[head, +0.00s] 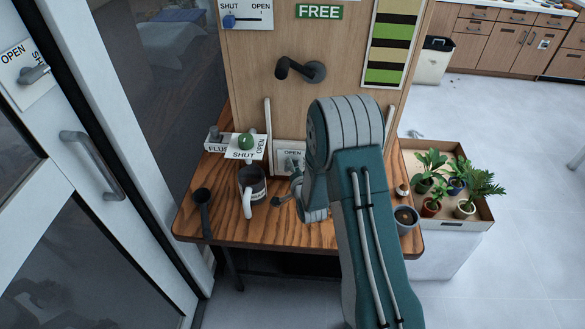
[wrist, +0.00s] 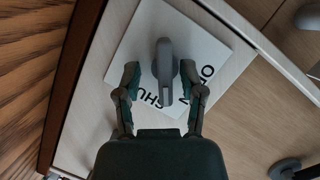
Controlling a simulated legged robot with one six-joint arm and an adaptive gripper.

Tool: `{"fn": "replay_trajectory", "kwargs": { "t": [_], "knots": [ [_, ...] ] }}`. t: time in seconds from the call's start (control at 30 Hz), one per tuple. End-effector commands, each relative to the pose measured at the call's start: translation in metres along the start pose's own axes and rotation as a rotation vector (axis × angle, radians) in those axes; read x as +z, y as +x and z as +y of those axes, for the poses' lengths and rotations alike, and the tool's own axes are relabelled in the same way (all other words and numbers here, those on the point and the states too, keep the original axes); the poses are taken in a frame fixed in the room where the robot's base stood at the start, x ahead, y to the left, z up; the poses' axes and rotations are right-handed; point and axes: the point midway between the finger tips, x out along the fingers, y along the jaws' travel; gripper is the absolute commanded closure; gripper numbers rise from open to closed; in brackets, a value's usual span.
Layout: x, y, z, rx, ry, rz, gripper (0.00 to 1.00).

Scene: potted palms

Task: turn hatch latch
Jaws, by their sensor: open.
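The hatch latch (wrist: 164,72) is a grey bar on a white plate (wrist: 205,50) with OPEN and SHUT lettering, set on a pale wooden panel. In the head view the plate (head: 282,155) shows low on the board, partly hidden by my arm. My gripper (wrist: 160,85) is open, one finger on each side of the latch bar in the wrist view. I cannot tell whether either finger touches it. In the head view my gripper (head: 285,198) is partly hidden by my arm.
The wooden table (head: 320,235) holds a mug (head: 252,185), a black ladle (head: 203,205) and a small cup (head: 405,218). A green knob (head: 246,142) and a black lever (head: 300,70) are nearby. A box of potted plants (head: 480,223) stands right. A white door (head: 100,150) is left.

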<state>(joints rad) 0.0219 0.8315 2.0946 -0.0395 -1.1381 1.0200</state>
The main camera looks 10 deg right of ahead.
Motion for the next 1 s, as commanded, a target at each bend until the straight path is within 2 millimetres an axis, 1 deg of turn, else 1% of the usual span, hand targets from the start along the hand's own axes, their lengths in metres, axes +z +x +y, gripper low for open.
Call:
{"fn": "replay_trajectory", "kwargs": {
  "t": [0.1,0.13,0.17,0.2,0.23,0.73,1.0],
  "knots": [
    [0.0038,-0.0001,-0.0023,0.000,-0.004,-0.001,0.49],
    [0.0043,-0.0001,-0.0026,0.000,-0.005,-0.001,0.57],
    [0.0045,-0.0001,-0.0027,0.000,-0.005,0.000,0.71],
    [0.0052,-0.0001,-0.0032,0.000,-0.006,0.000,0.89],
    [0.0057,-0.0001,-0.0035,0.001,-0.007,0.000,1.00],
    [0.0074,-0.0006,-0.0016,-0.001,0.000,-0.009,1.00],
    [0.0073,-0.0009,0.0003,-0.037,0.097,-0.008,1.00]
  ]
}}
